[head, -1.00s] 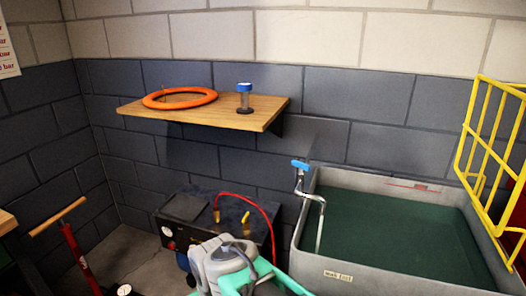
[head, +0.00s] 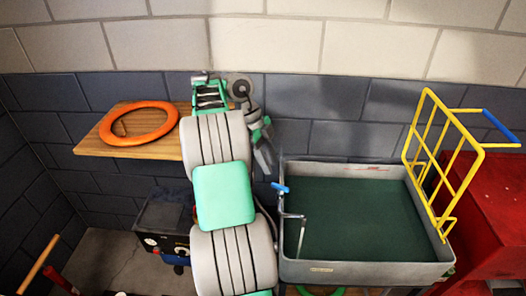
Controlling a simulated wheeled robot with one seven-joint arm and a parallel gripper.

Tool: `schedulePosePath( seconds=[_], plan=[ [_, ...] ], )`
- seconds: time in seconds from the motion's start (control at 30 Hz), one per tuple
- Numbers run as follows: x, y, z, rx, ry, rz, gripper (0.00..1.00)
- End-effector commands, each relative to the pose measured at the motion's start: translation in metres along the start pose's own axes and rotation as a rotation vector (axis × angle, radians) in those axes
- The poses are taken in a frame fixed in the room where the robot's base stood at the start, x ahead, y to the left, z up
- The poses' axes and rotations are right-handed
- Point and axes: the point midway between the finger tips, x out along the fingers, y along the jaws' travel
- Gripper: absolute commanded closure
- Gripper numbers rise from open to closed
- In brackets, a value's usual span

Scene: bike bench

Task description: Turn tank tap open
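The tank (head: 368,270) is a grey open basin with dark green water, right of centre in the head view. Its tap (head: 291,216) is a bent metal pipe at the tank's left rim, reaching down inside. A blue lever handle (head: 280,187) sits on top of the tap, lying roughly sideways. My gripper (head: 264,163) hangs at the end of my raised arm, just above and slightly left of the blue handle, with its fingers pointing down. It appears apart from the handle. The finger gap is too small to judge.
A wooden shelf (head: 93,143) on the wall holds an orange ring (head: 165,130). A dark compressor (head: 163,218) stands below it. My arm covers the shelf's right end.

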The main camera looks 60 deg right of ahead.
Motion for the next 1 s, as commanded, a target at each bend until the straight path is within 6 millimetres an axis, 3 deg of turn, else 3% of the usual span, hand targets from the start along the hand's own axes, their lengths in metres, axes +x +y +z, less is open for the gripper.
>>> schedulePosePath(
  seconds=[0.47, 0.8, 1.0],
  plan=[
    [0.074, 0.000, 0.002, 0.040, 0.000, 0.006, 0.67],
    [0.078, 0.000, 0.000, 0.040, -0.001, 0.006, 0.68],
    [0.078, 0.000, 0.000, 0.040, 0.000, 0.006, 0.84]
  ],
)
